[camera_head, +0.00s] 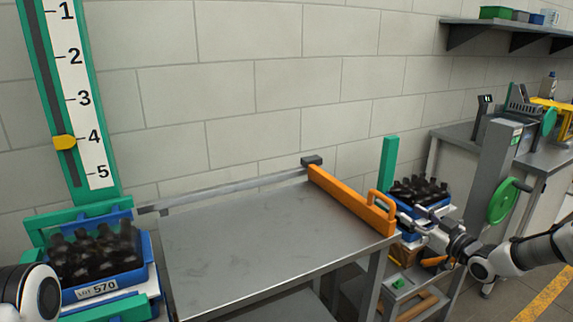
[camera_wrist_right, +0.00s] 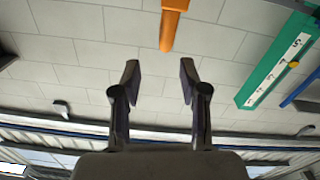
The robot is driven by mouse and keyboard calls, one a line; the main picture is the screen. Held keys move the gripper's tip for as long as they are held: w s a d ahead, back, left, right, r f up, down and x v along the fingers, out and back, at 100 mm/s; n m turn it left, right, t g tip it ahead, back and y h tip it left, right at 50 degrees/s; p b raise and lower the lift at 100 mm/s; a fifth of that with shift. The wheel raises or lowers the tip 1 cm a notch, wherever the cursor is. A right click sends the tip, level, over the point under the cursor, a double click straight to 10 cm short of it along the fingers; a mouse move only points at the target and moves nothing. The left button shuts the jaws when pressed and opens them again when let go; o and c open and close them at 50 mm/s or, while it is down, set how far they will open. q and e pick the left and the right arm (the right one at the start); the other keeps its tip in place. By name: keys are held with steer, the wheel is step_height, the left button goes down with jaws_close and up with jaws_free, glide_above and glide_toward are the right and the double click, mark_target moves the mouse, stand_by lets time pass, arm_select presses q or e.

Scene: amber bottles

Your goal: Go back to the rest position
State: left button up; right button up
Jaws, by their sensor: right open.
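My right gripper (camera_head: 408,214) comes in from the right, by the end of the orange bar and in front of the right-hand bottles. In the right wrist view my right gripper (camera_wrist_right: 160,72) is open, with nothing between its fingers. Part of my left arm shows at the lower left, but its gripper is out of view. A blue crate (camera_head: 100,290) marked "LOT 570" holds several dark bottles (camera_head: 95,250) at the left. More dark bottles (camera_head: 418,190) stand in a second blue crate at the right, partly hidden by my right arm.
A grey metal table (camera_head: 260,238) with a bare top stands between the crates. An orange bar with a handle (camera_head: 345,198) lies along its right edge. A green scale board (camera_head: 75,100) with a yellow pointer stands at the left. A green handwheel (camera_head: 502,200) is at the right.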

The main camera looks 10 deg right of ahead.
steer(key=s+a+f+n+g+y, duration=0.1)
steer(key=s+a+f+g, duration=0.3)
steer(key=a+f, duration=0.7)
steer(key=s+a+f+g+y, duration=0.1)
steer(key=s+a+f+g, duration=0.3)
steer(key=a+f, duration=0.75)
steer(key=s+a+f+m+g+h, duration=0.1)
steer(key=s+a+f+g, duration=0.1)
steer(key=s+f, duration=0.3)
steer(key=s+a+f+m+g+h, duration=0.1)
steer(key=s+a+f+g, duration=0.1)
steer(key=s, duration=0.5)
steer(key=s+a+f+g, duration=0.2)
steer(key=s+a+f, duration=0.15)
steer(key=s, duration=0.35)
steer(key=s+d+m+g+h, duration=0.1)
steer(key=s+d+m+h, duration=0.1)
steer(key=s, duration=0.4)
steer(key=s+d+m+g+h, duration=0.2)
steer(key=s, duration=0.4)
steer(key=shift+s+d+r+g, duration=0.15)
steer(key=shift+s+d+g, duration=0.15)
steer(key=shift+w, duration=0.1)
